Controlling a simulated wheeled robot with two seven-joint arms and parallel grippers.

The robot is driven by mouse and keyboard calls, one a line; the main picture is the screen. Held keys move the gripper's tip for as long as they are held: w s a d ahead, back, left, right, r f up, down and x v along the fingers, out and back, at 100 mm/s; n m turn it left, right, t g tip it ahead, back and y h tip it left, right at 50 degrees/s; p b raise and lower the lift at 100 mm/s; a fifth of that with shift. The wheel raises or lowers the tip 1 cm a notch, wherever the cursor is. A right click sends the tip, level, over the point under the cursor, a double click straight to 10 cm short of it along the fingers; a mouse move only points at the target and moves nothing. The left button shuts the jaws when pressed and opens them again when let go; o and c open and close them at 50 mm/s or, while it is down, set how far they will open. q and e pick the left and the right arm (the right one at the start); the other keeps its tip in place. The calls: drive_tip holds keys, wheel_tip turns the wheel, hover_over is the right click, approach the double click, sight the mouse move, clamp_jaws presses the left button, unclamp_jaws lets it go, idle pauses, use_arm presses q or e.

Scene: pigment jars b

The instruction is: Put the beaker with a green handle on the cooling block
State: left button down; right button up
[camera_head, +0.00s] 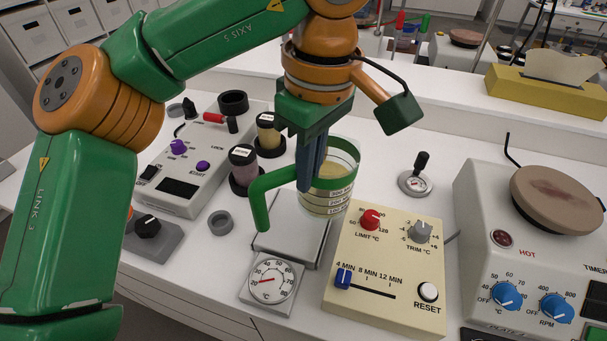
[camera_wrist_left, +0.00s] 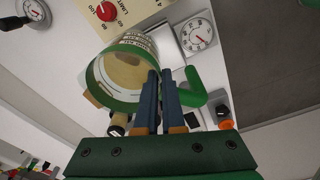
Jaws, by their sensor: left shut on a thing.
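The clear beaker (camera_head: 328,200) has a green rim, a green handle (camera_head: 259,203) and liquid inside. My left gripper (camera_head: 308,186) points down, its blue fingers shut on the beaker's wall on the handle side. The beaker is upright or nearly so. In the left wrist view the beaker (camera_wrist_left: 125,70) is beside the gripper fingers (camera_wrist_left: 160,78), with its open mouth toward the camera. The pale cooling block (camera_head: 285,246) lies below the handle and beaker, partly hidden by them. I cannot tell whether the beaker touches it. My right gripper is out of view.
A dial gauge (camera_head: 270,283) is in front of the block. A cream control box (camera_head: 387,268) stands close on the right, with a hot plate (camera_head: 530,245) farther right. Jars (camera_head: 243,168) and a grey console (camera_head: 190,165) are on the left. A small grey ring (camera_head: 221,222) lies nearby.

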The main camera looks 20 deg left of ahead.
sight(298, 201)
use_arm(q)
drive_tip(key=w+f, duration=0.1)
drive_tip(key=a+f, duration=0.1)
drive_tip(key=f, duration=0.1)
drive_tip(key=w+a+f, duration=0.1)
drive_tip(key=shift+w+a+f+p, duration=0.15)
drive_tip(key=shift+w+f+p, duration=0.05)
drive_tip(key=shift+w+p, duration=0.15)
drive_tip(key=shift+f, duration=1.45)
drive_tip(key=shift+f, duration=0.1)
drive_tip(key=c, duration=1.5)
unclamp_jaws()
drive_tip(key=shift+f+b, duration=0.1)
drive_tip(key=shift+b, duration=0.2)
drive_tip(key=o, duration=0.5)
drive_tip(key=shift+s, duration=0.1)
drive_tip(key=r+p, duration=0.1)
drive_tip(key=r, duration=0.3)
drive_tip(key=r+p, duration=0.1)
drive_tip(key=r, duration=0.3)
drive_tip(key=d+r+p, duration=0.1)
drive_tip(key=r, duration=0.3)
drive_tip(key=shift+s+r, duration=0.25)
